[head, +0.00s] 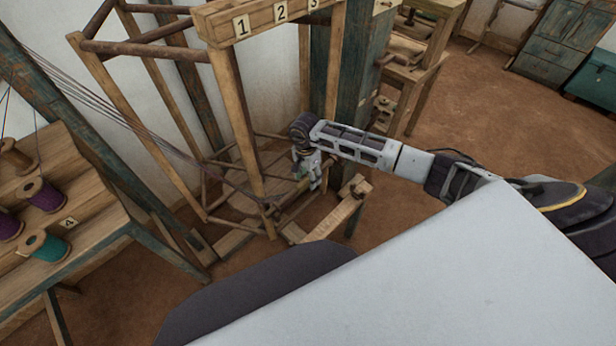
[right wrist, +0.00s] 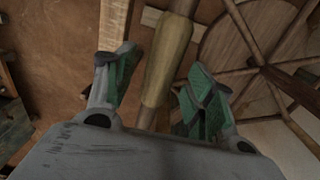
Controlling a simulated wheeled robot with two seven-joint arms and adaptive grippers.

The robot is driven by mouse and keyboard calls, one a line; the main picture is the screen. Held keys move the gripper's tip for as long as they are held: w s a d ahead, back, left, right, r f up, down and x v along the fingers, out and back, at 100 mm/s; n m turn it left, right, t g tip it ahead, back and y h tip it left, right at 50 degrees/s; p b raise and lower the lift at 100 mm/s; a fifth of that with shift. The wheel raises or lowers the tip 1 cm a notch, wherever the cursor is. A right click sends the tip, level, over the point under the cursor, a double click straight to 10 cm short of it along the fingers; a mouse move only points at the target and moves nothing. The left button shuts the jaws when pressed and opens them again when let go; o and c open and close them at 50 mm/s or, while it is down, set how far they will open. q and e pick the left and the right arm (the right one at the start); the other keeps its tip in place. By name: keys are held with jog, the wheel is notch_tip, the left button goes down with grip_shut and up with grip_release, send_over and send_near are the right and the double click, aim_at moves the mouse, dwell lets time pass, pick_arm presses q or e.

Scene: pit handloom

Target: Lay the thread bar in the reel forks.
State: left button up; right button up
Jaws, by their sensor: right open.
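The thread bar (right wrist: 168,60) is a round wooden bar with a thicker pale middle. In the right wrist view it runs between the two green-padded fingers of my right gripper (right wrist: 158,97), which is open with gaps on both sides. In the head view my right gripper (head: 308,172) points down over the bar (head: 291,207), low at the reel's front. The threads run down from the upper left to the bar's left end. The bar seems to lie at the wooden fork supports (head: 354,187); how its ends sit is too small to tell. My left gripper is out of view.
The tall wooden reel frame (head: 233,110) stands close to my right gripper, with a numbered board (head: 275,20) on top. A bench (head: 95,205) with thread spools (head: 42,246) is at left. Open brown floor (head: 490,95) lies at the right.

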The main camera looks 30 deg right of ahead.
notch_tip(320, 180, up, 12)
jog(key=shift+w+f, duration=0.15)
jog(key=shift+w, duration=0.25)
jog(key=shift+a, duration=0.1)
dwell(0.6)
jog(key=shift+s, duration=0.1)
